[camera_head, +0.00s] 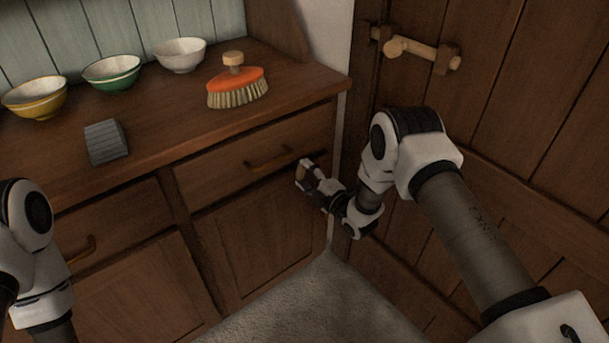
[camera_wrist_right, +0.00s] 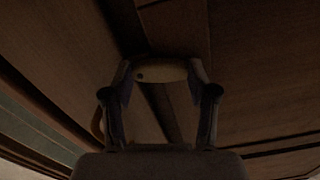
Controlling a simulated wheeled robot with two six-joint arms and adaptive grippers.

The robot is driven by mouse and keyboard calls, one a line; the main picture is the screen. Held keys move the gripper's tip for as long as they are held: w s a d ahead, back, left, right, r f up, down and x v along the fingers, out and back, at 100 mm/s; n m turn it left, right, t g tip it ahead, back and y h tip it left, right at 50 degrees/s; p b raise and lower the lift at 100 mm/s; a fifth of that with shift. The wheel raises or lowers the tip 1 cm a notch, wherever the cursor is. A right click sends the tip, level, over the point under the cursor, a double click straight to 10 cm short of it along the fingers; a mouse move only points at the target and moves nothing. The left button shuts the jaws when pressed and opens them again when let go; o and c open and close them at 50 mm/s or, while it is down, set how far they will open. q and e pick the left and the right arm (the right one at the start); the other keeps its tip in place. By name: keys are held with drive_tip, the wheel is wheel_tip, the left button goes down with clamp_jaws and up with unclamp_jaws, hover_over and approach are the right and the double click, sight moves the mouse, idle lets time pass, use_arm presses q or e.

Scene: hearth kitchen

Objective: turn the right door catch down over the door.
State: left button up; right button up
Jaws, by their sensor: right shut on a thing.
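The right door (camera_head: 262,240) is a dark wooden cupboard door below the right drawer of the dresser. My right gripper (camera_head: 304,174) is at the upper right of this door, just under the drawer front. It is shut on the right door catch, a small pale wooden piece. In the right wrist view the catch (camera_wrist_right: 160,71) lies between the two fingertips of my right gripper (camera_wrist_right: 160,84). The gripper hides much of the catch in the head view, and I cannot tell its exact turn. My left gripper is out of view; only part of my left arm shows.
The right drawer's pull (camera_head: 270,162) is just left of my right gripper. A plank door (camera_head: 520,80) with a wooden latch (camera_head: 415,50) stands close on the right. Several bowls, an orange brush (camera_head: 237,86) and a grey block (camera_head: 106,141) are on the dresser top.

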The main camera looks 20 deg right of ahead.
drive_tip(key=shift+d+n, duration=0.2)
drive_tip(key=shift+n, duration=1.1)
drive_tip(key=shift+f, duration=0.1)
drive_tip(key=o, duration=1.2)
drive_tip(key=shift+c, duration=0.2)
drive_tip(key=v, duration=1.2)
